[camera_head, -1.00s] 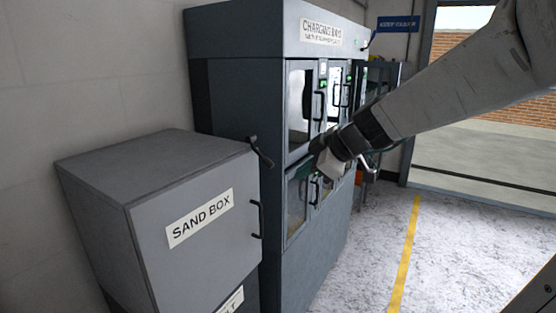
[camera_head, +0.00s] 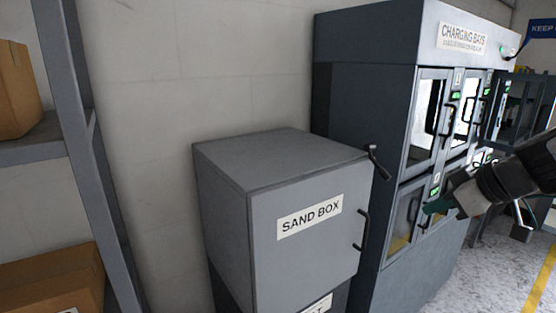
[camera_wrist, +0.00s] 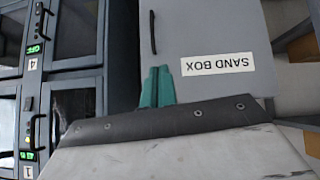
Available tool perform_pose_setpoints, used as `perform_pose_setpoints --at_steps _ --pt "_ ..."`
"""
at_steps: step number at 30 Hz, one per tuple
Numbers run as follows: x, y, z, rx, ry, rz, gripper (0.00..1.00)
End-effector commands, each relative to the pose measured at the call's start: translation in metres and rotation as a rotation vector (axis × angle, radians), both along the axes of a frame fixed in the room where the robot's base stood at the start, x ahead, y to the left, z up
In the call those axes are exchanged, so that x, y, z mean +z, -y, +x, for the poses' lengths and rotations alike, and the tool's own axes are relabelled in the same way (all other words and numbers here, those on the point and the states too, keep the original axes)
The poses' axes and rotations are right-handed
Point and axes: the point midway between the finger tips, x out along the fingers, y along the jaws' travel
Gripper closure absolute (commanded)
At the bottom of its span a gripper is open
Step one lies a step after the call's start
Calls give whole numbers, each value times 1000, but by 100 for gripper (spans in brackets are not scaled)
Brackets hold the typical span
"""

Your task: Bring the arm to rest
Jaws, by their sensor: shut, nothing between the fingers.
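My gripper (camera_head: 440,205) is at the right of the head view, in front of the charging bays cabinet (camera_head: 365,110). Its teal fingers are shut and hold nothing. In the wrist view the shut teal fingers (camera_wrist: 157,88) appear in front of the grey sand box (camera_wrist: 215,25), which looks upside down there. The sand box (camera_head: 265,210) in the head view has its door closed, with a black handle on the right side. I cannot tell how far the fingers are from the cabinet doors.
A shelf rack (camera_head: 75,120) with cardboard boxes (camera_head: 15,90) stands at the left. The charging bays have several glazed doors with black handles and green displays. A lever (camera_head: 378,162) sticks out near the sand box's top right corner. Floor (camera_head: 495,270) shows at the lower right.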

Motion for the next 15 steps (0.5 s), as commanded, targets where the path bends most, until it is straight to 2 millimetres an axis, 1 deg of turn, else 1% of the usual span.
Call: perform_pose_setpoints --at_steps 3,5,7,12,15 --pt "-15 -13 -29 -124 -194 124 100" --pt "-21 -23 -46 -186 -295 164 100" --pt "-28 -33 -67 -266 -412 191 100" --pt "-39 -51 -122 -476 -647 171 100" --pt "-43 -54 -153 -595 -727 109 100"
